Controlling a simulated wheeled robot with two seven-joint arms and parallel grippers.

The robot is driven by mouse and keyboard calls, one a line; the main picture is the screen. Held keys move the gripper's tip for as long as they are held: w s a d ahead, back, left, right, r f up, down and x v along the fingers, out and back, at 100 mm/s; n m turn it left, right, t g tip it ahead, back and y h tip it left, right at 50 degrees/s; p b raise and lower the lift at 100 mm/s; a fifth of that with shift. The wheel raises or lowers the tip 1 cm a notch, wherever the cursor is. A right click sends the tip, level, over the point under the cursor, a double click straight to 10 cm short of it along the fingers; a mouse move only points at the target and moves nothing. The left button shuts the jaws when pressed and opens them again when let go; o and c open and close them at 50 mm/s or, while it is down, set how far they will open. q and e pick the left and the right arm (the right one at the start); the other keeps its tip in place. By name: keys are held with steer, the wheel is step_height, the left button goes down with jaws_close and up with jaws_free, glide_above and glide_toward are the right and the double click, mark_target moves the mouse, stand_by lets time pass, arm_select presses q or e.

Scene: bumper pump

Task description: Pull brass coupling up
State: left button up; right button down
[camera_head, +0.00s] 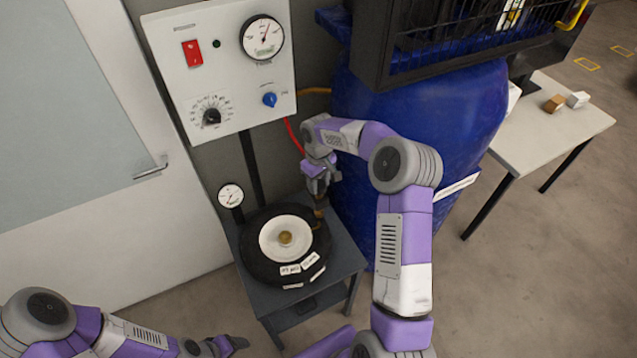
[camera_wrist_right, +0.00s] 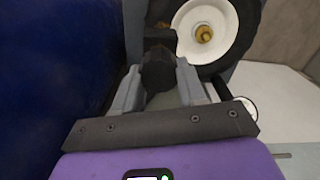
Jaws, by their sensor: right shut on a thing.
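My right gripper (camera_head: 319,186) points down at the back right edge of the bumper wheel. In the right wrist view its fingers (camera_wrist_right: 158,88) are shut on the dark upper part of the coupling (camera_wrist_right: 158,68). A small brass part of the coupling (camera_head: 319,213) shows just below the gripper, beside the black tyre (camera_head: 260,268); whether it still touches its seat is hard to tell. The white wheel disc has a brass hub (camera_head: 285,238), which also shows in the right wrist view (camera_wrist_right: 203,33). My left gripper (camera_head: 226,346) is low at the left, away from the wheel; its jaw opening is unclear.
The wheel lies on a dark stand (camera_head: 345,262) with a small gauge (camera_head: 231,196) at its left. A control panel (camera_head: 225,70) hangs behind, with a red hose (camera_head: 293,136) below. A blue barrel (camera_head: 460,115) stands close at the right. A white table (camera_head: 548,135) is farther right.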

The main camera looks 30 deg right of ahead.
steer(key=c, duration=1)
jaws_free()
steer(key=shift+w+r, duration=0.1)
steer(key=shift+r, duration=0.15)
steer(key=o, duration=0.4)
step_height(320, 180, up, 8)
steer(key=shift+f, duration=0.25)
